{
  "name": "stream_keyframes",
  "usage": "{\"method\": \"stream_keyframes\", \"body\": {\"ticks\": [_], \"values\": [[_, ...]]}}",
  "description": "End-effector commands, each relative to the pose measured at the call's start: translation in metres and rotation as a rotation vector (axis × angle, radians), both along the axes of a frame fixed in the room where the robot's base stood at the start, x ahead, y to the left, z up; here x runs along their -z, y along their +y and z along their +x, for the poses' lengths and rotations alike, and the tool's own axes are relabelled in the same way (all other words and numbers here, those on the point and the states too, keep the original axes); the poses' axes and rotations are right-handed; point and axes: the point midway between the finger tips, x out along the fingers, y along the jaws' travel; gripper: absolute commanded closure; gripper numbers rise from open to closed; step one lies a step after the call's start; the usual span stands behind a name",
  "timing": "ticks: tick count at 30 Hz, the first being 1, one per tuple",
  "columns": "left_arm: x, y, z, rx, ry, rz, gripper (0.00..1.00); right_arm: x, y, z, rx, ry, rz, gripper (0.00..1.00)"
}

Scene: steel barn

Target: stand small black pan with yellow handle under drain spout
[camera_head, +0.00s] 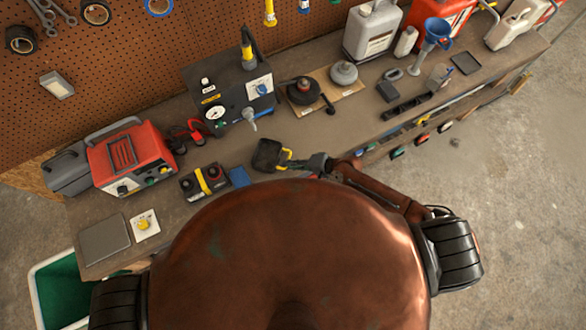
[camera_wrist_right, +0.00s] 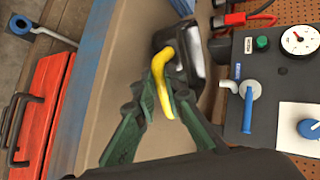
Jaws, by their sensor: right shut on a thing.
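The small black pan (camera_head: 268,155) with the yellow handle is over the workbench, in front of the dark machine (camera_head: 229,98). My right gripper (camera_head: 300,163) is shut on the yellow handle. The wrist view shows its green fingers (camera_wrist_right: 162,95) around the handle (camera_wrist_right: 164,68), with the black pan (camera_wrist_right: 196,48) beyond, seen at a slant. The metal drain spout (camera_head: 250,117) sticks out of the machine's front, behind and left of the pan. It also shows in the wrist view (camera_wrist_right: 230,84). I cannot tell whether the pan touches the bench. My left gripper is out of view.
A battery-like block with a yellow band (camera_head: 204,183) and a blue box (camera_head: 239,177) lie left of the pan. A red charger (camera_head: 133,157) stands further left. A board with round weights (camera_head: 326,88) lies behind right. Bare bench (camera_head: 340,130) lies between.

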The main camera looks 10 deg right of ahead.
Motion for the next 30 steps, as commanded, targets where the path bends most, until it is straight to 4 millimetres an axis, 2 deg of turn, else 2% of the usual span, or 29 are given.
{"method": "stream_keyframes", "body": {"ticks": [30], "values": [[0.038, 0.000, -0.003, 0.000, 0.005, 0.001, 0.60, 0.004, 0.024, 0.074, 0.000, -0.002, 0.000, 1.00]]}}
